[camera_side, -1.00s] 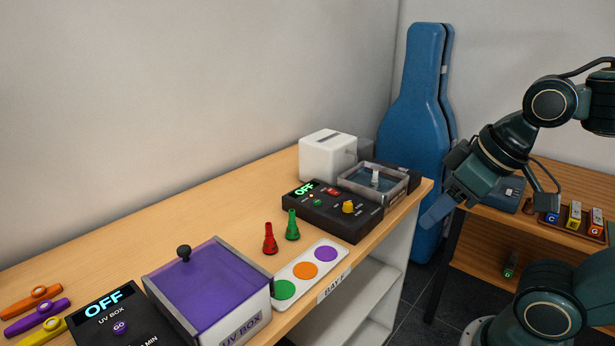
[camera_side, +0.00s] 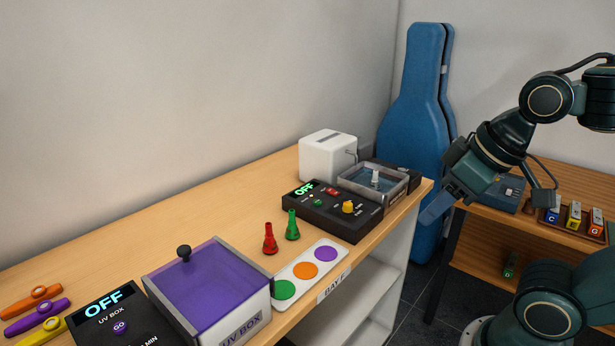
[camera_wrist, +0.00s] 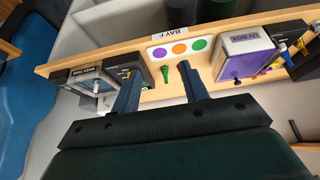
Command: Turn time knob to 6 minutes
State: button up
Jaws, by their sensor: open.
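A black control unit (camera_side: 330,217) with a lit green OFF display stands at the far part of the bench. It has a yellow knob (camera_side: 348,207), a red button and a green button. A black UV box panel (camera_side: 110,318) at the lower left also reads OFF, with a purple GO button and a partly cut-off "MIN" label. I cannot read which knob is the time knob, nor its setting. My gripper (camera_side: 437,210) is open and empty, to the right of the bench and apart from both panels. Its spread fingers (camera_wrist: 160,85) show in the wrist view.
The purple-lidded UV box (camera_side: 208,285), red bottle (camera_side: 270,240), green bottle (camera_side: 292,226) and dotted card (camera_side: 306,270) stand between the panels. A glass-walled tank (camera_side: 372,184) and white box (camera_side: 328,156) are behind. A blue case (camera_side: 410,120) stands behind my gripper.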

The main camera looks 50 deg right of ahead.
jog(key=w+d+r+n+g, duration=0.1)
jog(key=w+d+r+n, duration=0.1)
jog(key=w, duration=0.4)
jog(key=n+g, duration=0.4)
jog(key=n, duration=0.2)
send_over(349, 204)
notch_tip(349, 204, down, 5)
jog(key=shift+s+a, duration=0.1)
jog(key=shift+a, duration=0.05)
jog(key=shift+f, duration=0.1)
jog(key=f, duration=1.3)
jog(key=shift+d+f, duration=0.2)
jog(key=shift+f, duration=0.05)
jog(key=shift+m, duration=0.3)
grip_shut()
